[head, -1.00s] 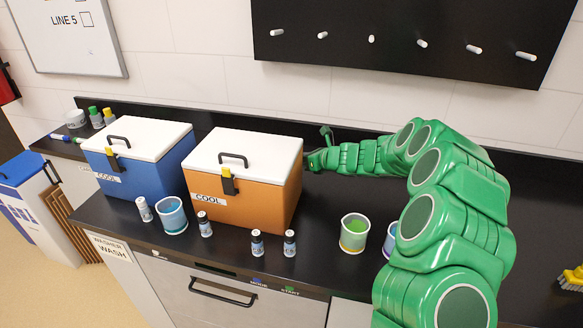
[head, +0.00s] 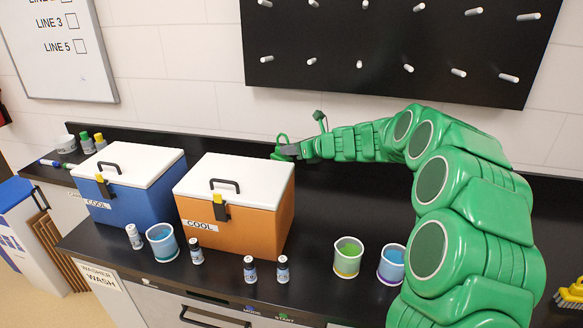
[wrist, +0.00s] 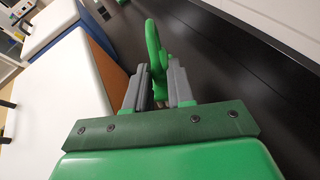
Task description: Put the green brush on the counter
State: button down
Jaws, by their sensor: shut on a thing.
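My gripper (head: 285,152) is behind the back right corner of the orange cool box, near the height of its white lid. In the wrist view, my gripper (wrist: 153,92) is shut on a green thing with a curved, loop-like end, which I take to be the green brush (wrist: 154,45). In the head view a bit of the brush (head: 281,140) shows at the fingertips; its bristles cannot be made out. The black counter (head: 325,215) runs below, and the brush is held above its back part.
The orange cool box (head: 250,222) and blue cool box (head: 130,192) stand left of my arm. Two cups (head: 347,257) (head: 391,264) and several small bottles (head: 283,268) line the front. Bare counter lies right of the orange box. A pegboard (head: 400,45) hangs above.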

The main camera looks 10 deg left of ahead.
aim_at(282, 134)
jog(key=r, duration=0.5)
jog(key=shift+d+r, duration=0.3)
jog(key=shift+d, duration=0.05)
jog(key=s+d+f+m+t+h, duration=0.2)
jog(key=d+m+t+h, duration=0.1)
jog(key=d, duration=1.4)
jog(key=s+d+f+m+t+h, duration=0.2)
jog(key=d+m+t+h, duration=0.2)
jog(key=d, duration=1.3)
jog(key=m+h, duration=0.1)
jog(key=m, duration=0.2)
jog(key=shift+s+t+h, duration=0.3)
